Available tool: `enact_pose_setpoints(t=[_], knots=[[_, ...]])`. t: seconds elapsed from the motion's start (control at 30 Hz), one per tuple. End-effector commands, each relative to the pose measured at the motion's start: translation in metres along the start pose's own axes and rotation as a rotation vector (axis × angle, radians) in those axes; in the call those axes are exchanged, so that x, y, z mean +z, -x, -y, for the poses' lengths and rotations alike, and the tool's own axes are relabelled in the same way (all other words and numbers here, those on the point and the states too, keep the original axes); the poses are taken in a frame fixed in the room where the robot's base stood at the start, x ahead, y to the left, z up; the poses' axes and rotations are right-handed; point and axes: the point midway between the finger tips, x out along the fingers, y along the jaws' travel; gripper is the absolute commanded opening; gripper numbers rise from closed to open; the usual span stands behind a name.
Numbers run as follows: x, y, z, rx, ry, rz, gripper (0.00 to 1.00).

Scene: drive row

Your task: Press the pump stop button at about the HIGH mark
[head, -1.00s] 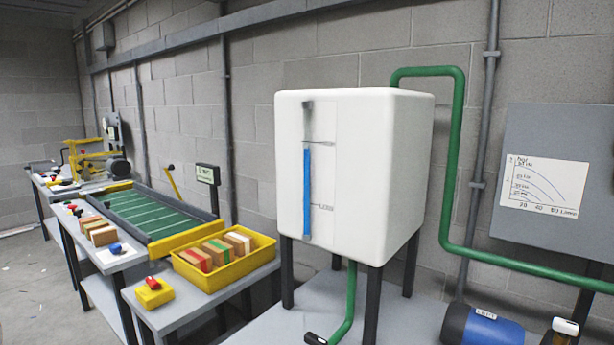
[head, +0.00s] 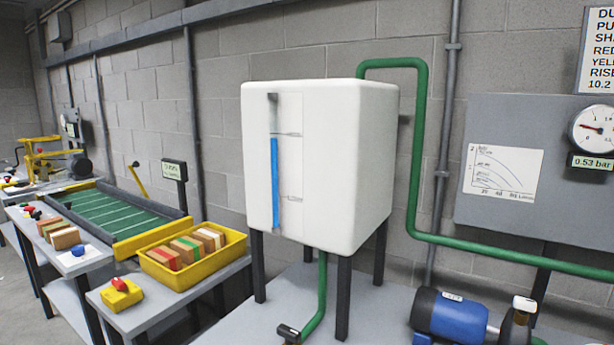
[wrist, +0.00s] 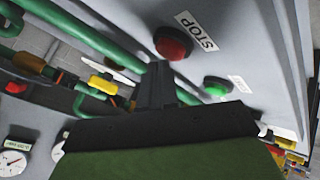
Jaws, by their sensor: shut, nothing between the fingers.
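A white tank (head: 340,170) stands on dark legs in the head view. Its sight tube shows a blue column (head: 275,185) whose top lies about level with the upper mark line (head: 288,134); the mark lettering is too small to read. In the wrist view the red stop button (wrist: 173,43) sits on a grey panel beside a STOP label (wrist: 197,31). My gripper (wrist: 157,70) is shut and empty, just below and left of the red button in the picture, apparently apart from it. The gripper is not in the head view.
A green button (wrist: 215,87) sits on the same panel. Green pipes (wrist: 95,38) with a yellow handle (wrist: 103,84) run at the left. A gauge (head: 596,129) with a 0.53 bar readout hangs at the right.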

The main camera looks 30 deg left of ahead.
Motion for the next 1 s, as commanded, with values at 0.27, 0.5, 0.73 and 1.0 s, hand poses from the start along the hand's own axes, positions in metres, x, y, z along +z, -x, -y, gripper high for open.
enact_pose_setpoints(t=[0.27,0.5,0.73,1.0], knots=[[0.0022,-0.0031,0.0022,0.0,0.001,0.0,0.0],[0.003,-0.004,0.0029,0.0,0.0,0.0,0.0],[0.0024,-0.0028,0.002,0.0,0.001,0.001,0.0],[-0.0022,0.0031,-0.0023,-0.001,0.001,0.0,0.0]])
